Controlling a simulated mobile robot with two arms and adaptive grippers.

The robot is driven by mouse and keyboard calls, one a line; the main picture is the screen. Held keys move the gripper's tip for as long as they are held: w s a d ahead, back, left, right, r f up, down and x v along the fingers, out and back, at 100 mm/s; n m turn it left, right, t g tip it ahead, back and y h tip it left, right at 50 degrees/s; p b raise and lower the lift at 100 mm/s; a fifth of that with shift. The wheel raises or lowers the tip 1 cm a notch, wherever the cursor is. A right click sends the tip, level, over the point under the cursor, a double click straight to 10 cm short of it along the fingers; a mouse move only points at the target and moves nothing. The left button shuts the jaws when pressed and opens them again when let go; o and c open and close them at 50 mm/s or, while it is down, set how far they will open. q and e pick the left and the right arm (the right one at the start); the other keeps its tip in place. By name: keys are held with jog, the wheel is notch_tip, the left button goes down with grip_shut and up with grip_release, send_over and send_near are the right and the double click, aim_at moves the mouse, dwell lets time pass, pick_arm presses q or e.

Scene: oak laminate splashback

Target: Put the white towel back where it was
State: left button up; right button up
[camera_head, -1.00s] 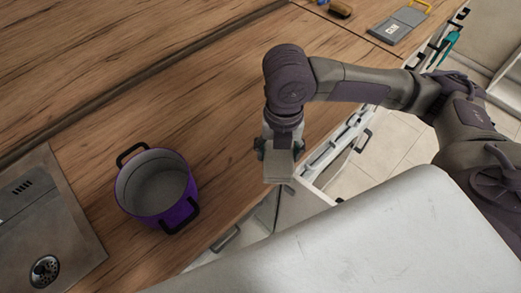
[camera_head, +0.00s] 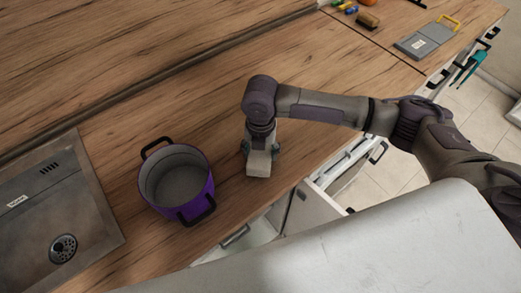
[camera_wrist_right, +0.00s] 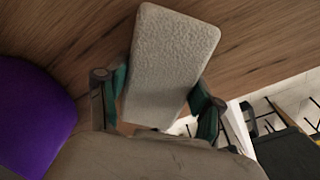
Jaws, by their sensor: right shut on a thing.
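The white towel (camera_wrist_right: 170,60) is a folded, fluffy, off-white block in the right wrist view, between the two green-sided fingers. In the head view the towel (camera_head: 258,163) hangs below my right wrist, over or just above the wooden counter near its front edge. My right gripper (camera_head: 260,148) is shut on it; the fingers also show in the right wrist view (camera_wrist_right: 158,100). Whether the towel touches the counter I cannot tell. My left gripper is not in view.
A purple pot (camera_head: 176,183) with black handles stands left of the towel. A steel sink (camera_head: 90,225) is farther left. An open drawer (camera_head: 318,205) juts out below the counter edge. A grey board (camera_head: 425,40) and a brown brush (camera_head: 367,20) lie at the far right. The counter behind is clear.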

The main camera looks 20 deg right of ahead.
jog(key=shift+f, duration=0.5)
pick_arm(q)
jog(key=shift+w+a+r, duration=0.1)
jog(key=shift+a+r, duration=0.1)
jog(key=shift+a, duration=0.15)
pick_arm(e)
jog(key=o, duration=1)
jog(key=shift+f, duration=0.15)
pick_arm(q)
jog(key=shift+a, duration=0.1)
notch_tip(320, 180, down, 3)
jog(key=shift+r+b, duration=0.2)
jog(key=shift+b, duration=1.05)
pick_arm(e)
notch_tip(320, 180, up, 12)
jog(key=shift+r, duration=0.2)
jog(key=shift+f, duration=0.1)
